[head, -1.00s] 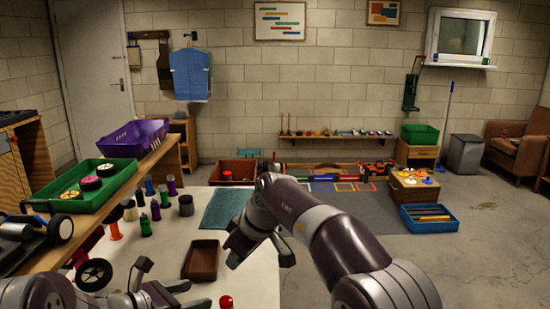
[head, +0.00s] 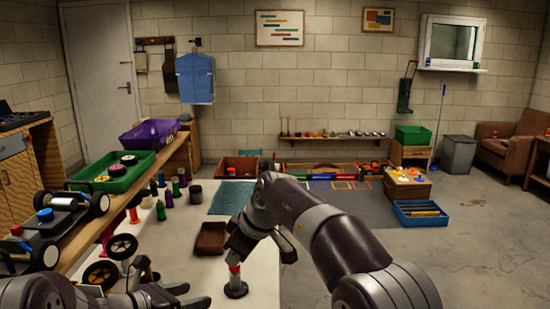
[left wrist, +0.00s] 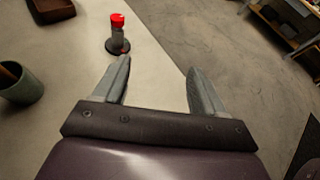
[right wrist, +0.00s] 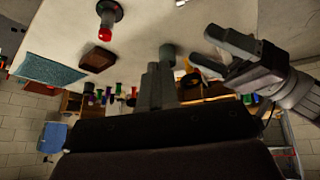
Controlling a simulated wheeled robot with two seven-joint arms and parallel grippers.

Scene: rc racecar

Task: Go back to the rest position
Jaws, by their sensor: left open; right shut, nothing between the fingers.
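My left gripper (head: 192,295) is low over the pale table (head: 262,285) in the head view. Its two fingers are apart and empty in the left wrist view (left wrist: 158,82). My right gripper (head: 262,256) hangs pointing down above the table; its fingers are pressed together with nothing between them in the right wrist view (right wrist: 156,85). A dark piece with a red top (head: 235,284) stands upright on the table, below the right gripper in the head picture. It also stands beyond the left fingers in the left wrist view (left wrist: 117,35), clear of them.
A brown tray (head: 210,238) and a teal cloth (head: 232,197) lie on the table, with several small bottles (head: 160,210) to their left. A wooden bench at left carries a green tray (head: 112,182) and a wheeled car (head: 72,208). Floor at right is open.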

